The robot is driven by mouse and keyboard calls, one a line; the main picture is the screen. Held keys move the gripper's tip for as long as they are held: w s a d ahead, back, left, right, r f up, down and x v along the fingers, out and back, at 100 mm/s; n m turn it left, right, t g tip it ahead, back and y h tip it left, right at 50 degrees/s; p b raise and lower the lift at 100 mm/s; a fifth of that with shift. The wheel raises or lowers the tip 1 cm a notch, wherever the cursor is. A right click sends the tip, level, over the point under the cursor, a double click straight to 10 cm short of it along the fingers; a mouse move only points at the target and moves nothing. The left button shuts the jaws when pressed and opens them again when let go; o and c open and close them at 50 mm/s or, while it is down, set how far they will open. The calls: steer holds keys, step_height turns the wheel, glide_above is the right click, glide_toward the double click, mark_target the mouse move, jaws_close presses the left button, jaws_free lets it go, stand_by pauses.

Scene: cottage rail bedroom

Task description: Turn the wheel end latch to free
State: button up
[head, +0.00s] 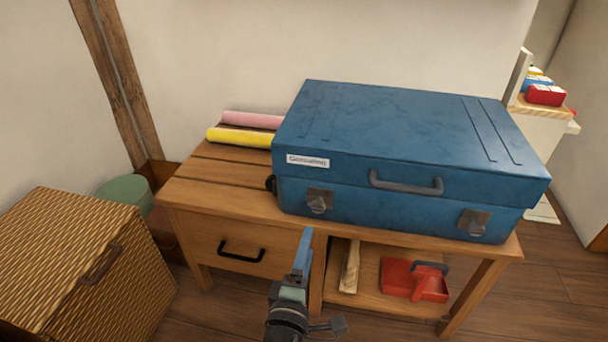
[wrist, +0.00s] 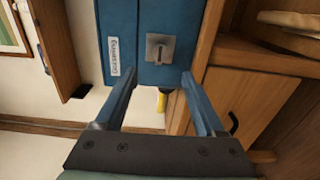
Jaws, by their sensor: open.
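A blue suitcase (head: 400,140) lies closed on a wooden bench. A black wheel (head: 271,185) shows at its left end, so the left latch is the wheel end latch (head: 319,201). This latch is a grey metal plate with a small turning piece; it also shows in the wrist view (wrist: 160,48). I cannot tell whether it is locked or free. A second latch (head: 473,221) sits at the right of the front. My gripper (head: 306,236) is open and empty, below and in front of the wheel end latch. In the wrist view its fingers (wrist: 160,76) point toward the latch, apart from it.
The bench (head: 230,203) has a drawer with a black handle (head: 241,252) and a shelf holding a red dustpan-like thing (head: 414,282). A pink roll (head: 252,118) and a yellow roll (head: 240,136) lie left of the suitcase. A wicker chest (head: 70,260) stands at left.

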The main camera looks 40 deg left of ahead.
steer(key=shift+v, duration=1.2)
steer(key=shift+r, duration=0.1)
